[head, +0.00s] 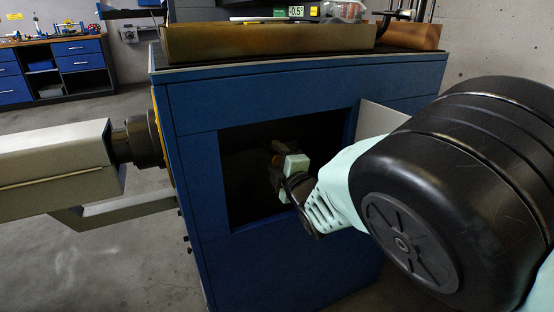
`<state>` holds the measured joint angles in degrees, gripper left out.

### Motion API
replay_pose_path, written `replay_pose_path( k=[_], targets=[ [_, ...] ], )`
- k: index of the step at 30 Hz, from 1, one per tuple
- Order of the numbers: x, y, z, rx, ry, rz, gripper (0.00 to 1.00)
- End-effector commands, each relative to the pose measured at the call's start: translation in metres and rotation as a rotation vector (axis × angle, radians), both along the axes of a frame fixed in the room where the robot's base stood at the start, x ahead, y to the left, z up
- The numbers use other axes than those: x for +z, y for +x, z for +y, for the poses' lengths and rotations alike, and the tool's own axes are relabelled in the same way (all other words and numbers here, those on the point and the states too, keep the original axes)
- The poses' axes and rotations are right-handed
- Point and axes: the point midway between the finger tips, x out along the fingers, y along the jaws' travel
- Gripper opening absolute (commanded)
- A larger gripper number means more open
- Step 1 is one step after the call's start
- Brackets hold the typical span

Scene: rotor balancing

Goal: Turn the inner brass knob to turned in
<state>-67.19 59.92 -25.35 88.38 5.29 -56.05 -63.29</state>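My gripper (285,164) reaches into the dark square opening (235,205) in the front of the blue cabinet (290,255). A pale green block on the gripper faces me. A small orange-brown patch, possibly the inner brass knob (276,160), shows right beside the gripper's tip. The gripper covers most of it, and the inside of the opening is dark. I cannot tell whether the fingers touch or hold it, nor how far the knob is turned.
A light panel (379,119) stands at the opening's right side. A grey machine arm with a dark shaft (137,141) meets the cabinet's left side. A blue-drawer workbench (77,64) stands at the back left.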

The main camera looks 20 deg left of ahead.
Motion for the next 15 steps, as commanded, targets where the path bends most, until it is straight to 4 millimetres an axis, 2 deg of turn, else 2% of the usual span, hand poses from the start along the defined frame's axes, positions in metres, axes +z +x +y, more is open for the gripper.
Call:
replay_pose_path(
  k=[9,15],
  targets=[
    [0.001,-0.001,-0.002,0.0,0.001,0.0,0.52],
    [0.002,-0.016,-0.019,-0.001,0.001,0.002,0.52]
  ],
)
